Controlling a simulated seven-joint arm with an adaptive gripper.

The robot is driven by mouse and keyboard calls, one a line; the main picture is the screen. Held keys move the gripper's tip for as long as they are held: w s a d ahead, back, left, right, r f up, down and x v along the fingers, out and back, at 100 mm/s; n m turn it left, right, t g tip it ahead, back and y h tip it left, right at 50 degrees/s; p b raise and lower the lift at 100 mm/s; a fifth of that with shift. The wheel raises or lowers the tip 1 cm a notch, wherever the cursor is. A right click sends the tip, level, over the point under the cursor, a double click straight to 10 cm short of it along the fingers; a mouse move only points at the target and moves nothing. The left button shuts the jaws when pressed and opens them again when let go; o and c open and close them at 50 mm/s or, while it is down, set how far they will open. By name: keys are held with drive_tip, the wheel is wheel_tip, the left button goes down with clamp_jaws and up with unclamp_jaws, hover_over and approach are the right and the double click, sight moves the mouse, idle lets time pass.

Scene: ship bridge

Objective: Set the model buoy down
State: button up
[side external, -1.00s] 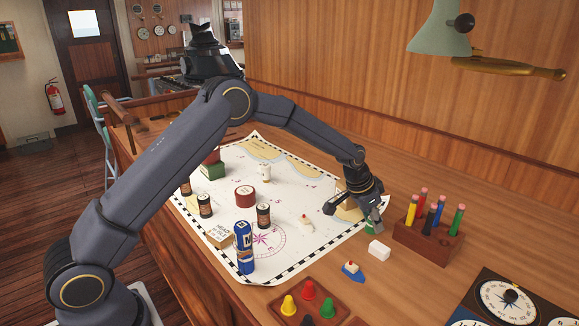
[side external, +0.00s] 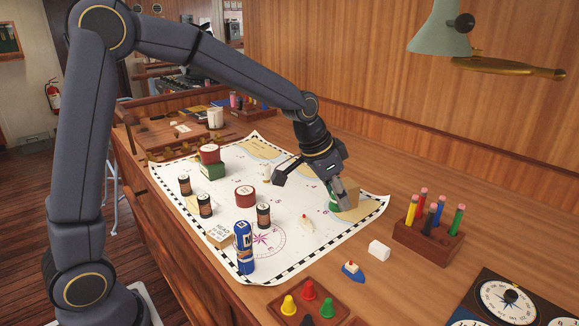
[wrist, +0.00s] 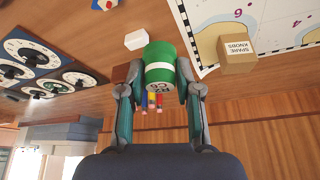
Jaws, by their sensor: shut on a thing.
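The model buoy, a green cylinder with a white band and a lettered pale end (wrist: 160,60), is between the two fingers of my gripper (wrist: 158,88) in the wrist view. My gripper is shut on it. In the side view my gripper (side external: 314,190) is over the right part of the chart. Only a green bit of the buoy (side external: 333,200) shows there, beside the right finger. I cannot tell whether its underside touches anything.
A cardboard box marked spare knobs (wrist: 237,48) sits on the chart (side external: 200,235), close to my gripper. A white block (side external: 379,250), a small blue boat (side external: 353,272) and a pencil rack (side external: 428,240) stand to the right. Several cans and a blue tube (side external: 244,250) stand farther left.

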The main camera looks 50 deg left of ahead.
drive_tip(key=s+a+n, duration=0.2)
drive_tip(key=s+a, duration=0.1)
drive_tip(key=s, duration=0.9)
approach(337, 243)
drive_tip(key=shift+w+d+f+y, duration=0.4)
drive_tip(key=shift+w+d+f, duration=0.3)
drive_tip(key=shift+f, duration=0.1)
drive_tip(key=shift+w+f, duration=0.35)
drive_tip(key=shift+f, duration=1.55)
drive_tip(key=shift+f, duration=0.1)
drive_tip(key=o, duration=0.9)
